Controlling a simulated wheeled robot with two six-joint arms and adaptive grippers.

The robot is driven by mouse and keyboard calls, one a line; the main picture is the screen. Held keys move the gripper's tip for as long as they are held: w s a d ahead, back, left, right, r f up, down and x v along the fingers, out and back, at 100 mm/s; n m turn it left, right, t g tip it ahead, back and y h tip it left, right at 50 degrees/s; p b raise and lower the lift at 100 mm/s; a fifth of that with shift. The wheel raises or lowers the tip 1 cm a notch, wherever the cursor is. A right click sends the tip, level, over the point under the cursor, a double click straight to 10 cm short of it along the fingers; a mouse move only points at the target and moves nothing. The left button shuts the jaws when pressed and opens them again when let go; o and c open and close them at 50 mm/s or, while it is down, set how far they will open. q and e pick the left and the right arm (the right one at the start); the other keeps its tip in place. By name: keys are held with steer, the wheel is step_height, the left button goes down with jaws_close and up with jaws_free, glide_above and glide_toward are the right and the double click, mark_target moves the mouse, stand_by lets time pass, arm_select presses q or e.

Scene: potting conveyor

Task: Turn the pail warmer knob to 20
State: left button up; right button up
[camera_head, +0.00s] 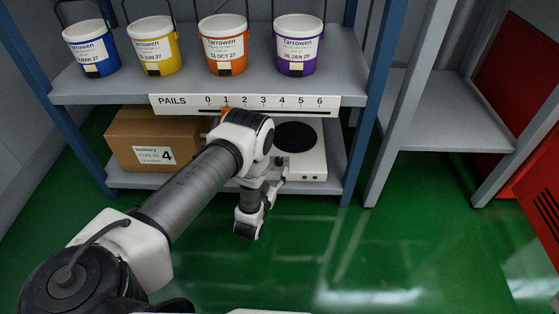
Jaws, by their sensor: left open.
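The pail warmer (311,160) is a white unit with a round black plate, on the lower shelf. My left arm hides its left part. A small dark knob (280,161) shows on its front face. Its dial marks and setting are too small to read. My left gripper (281,174) is open at the warmer's front, close to the knob. I cannot tell whether it touches the knob. My right gripper is not in view.
A cardboard box (150,138) marked 4 stands left of the warmer. Blue, yellow, orange and purple pails stand on the upper shelf (350,82), above a PAILS number strip (172,102). A blue post (366,115) bounds the right side. The green floor in front is clear.

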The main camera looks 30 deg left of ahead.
mark_target(278, 164)
arm_select(q)
steer(key=b+x, duration=0.2)
steer(key=x, duration=0.2)
steer(key=shift+w+a+f, duration=0.15)
steer(key=shift+w+f, duration=0.05)
steer(key=shift+w, duration=0.15)
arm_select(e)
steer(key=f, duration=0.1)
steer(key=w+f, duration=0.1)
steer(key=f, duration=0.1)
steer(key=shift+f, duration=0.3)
arm_select(q)
steer(key=shift+w+r, duration=0.15)
steer(key=shift+w, duration=0.15)
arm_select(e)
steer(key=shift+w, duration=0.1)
arm_select(q)
jaws_close()
